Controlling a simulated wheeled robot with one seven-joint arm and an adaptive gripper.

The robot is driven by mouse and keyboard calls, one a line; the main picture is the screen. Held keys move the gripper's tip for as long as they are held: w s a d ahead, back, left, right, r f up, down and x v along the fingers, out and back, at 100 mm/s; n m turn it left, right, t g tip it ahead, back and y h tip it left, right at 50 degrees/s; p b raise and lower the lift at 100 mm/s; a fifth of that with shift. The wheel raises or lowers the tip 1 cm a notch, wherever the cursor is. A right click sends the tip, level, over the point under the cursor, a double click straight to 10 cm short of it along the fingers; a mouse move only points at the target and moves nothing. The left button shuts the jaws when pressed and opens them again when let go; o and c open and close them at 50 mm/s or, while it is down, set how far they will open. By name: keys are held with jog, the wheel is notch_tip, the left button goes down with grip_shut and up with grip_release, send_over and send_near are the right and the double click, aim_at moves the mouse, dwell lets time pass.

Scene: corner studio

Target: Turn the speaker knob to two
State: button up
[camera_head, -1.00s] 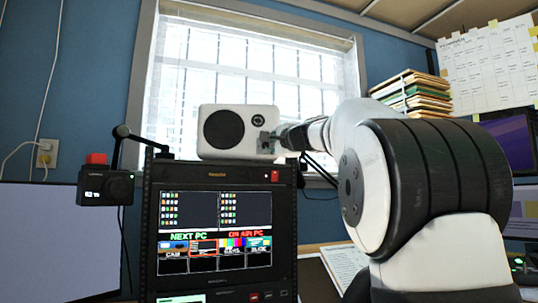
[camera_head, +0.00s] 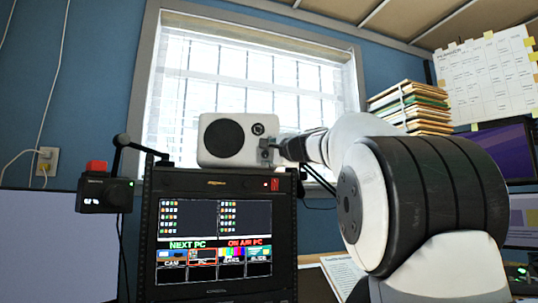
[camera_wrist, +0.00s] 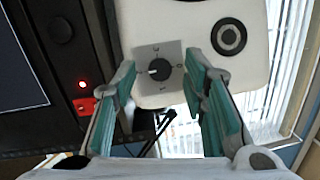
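The white speaker (camera_head: 211,158) stands on top of the black monitor unit, with a round dark cone at the left of its face. In the wrist view the speaker (camera_wrist: 150,20) shows its small black knob (camera_wrist: 160,70) on a grey square plate (camera_wrist: 172,50) with dark marks. A pale mark on the knob points left in that view; the dial figures are too small to read surely. My gripper (camera_wrist: 157,73) is open, one teal-padded finger on each side of the plate, apart from the knob. In the head view my gripper (camera_head: 282,149) is at the speaker's right side.
The monitor unit (camera_head: 213,180) stands under the speaker, its red light near one finger in the wrist view. Stacked folders (camera_head: 408,108) and the window (camera_head: 250,70) are behind.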

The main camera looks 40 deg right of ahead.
jog(key=v, duration=1.2)
dwell(0.4)
